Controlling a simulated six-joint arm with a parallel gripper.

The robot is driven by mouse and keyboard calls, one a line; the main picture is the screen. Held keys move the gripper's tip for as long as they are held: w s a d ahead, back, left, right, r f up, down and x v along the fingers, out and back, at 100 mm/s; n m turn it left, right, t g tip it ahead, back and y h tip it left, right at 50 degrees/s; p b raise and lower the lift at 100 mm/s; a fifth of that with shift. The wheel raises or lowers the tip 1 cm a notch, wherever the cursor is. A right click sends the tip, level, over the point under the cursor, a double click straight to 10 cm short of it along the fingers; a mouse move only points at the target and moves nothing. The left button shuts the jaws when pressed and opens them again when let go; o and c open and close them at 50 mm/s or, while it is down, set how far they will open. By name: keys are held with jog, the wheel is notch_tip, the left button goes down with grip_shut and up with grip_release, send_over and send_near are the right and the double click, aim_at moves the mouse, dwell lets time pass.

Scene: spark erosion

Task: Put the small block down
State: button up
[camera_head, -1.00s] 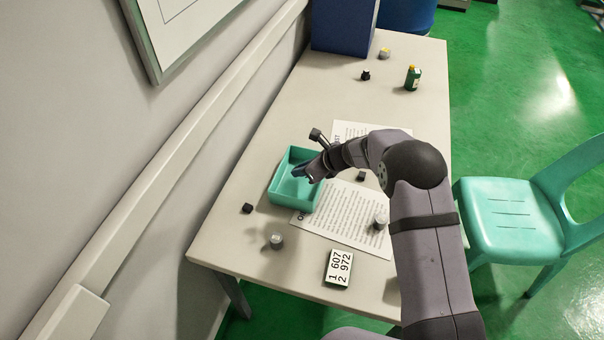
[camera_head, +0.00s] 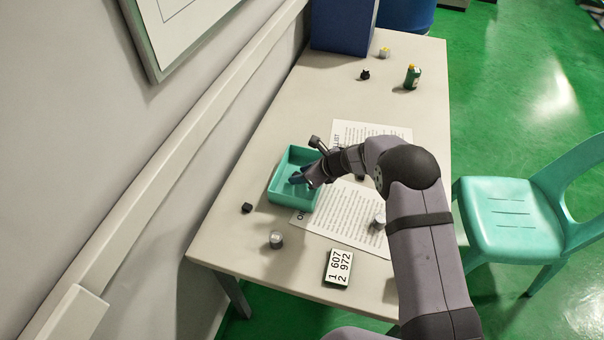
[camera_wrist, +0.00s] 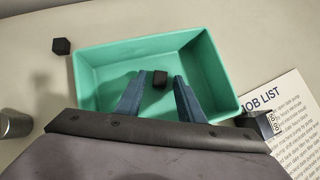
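A small black block (camera_wrist: 160,79) is inside the green tray (camera_wrist: 95,82), between the blue fingers of my gripper (camera_wrist: 159,84) in the wrist view. A gap shows on each side of the block, so the fingers are open and do not touch it. It seems to rest on the tray floor near the far wall, though its underside is hard to see. In the head view my gripper (camera_head: 300,179) reaches down into the tray (camera_head: 280,194) from the right, and I cannot make out the block there.
Another black block (camera_head: 247,208) lies outside the tray, also in the wrist view (camera_wrist: 61,46). Printed sheets (camera_head: 345,215), a grey cylinder (camera_head: 276,240) and a number card (camera_head: 339,268) are nearby. A green bottle (camera_head: 412,77) stands farther back, where much tabletop is clear.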

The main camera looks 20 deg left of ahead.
jog(key=shift+d+r, duration=0.15)
jog(key=shift+r, duration=0.2)
jog(key=v, duration=1.1)
jog(key=shift+d+r+b, duration=0.15)
jog(key=shift+d+b, duration=0.05)
jog(key=shift+b, duration=0.25)
jog(key=shift+s, duration=0.15)
jog(key=s+d+r+n+g+h, duration=0.2)
jog(key=s+d+n+h, duration=0.5)
jog(key=s+d+n, duration=1.5)
jog(key=s+d+g, duration=0.1)
jog(key=s+d, duration=0.4)
jog(key=shift+s+d+r+h, duration=0.2)
jog(key=shift+r+h, duration=0.1)
jog(key=shift+r, duration=0.05)
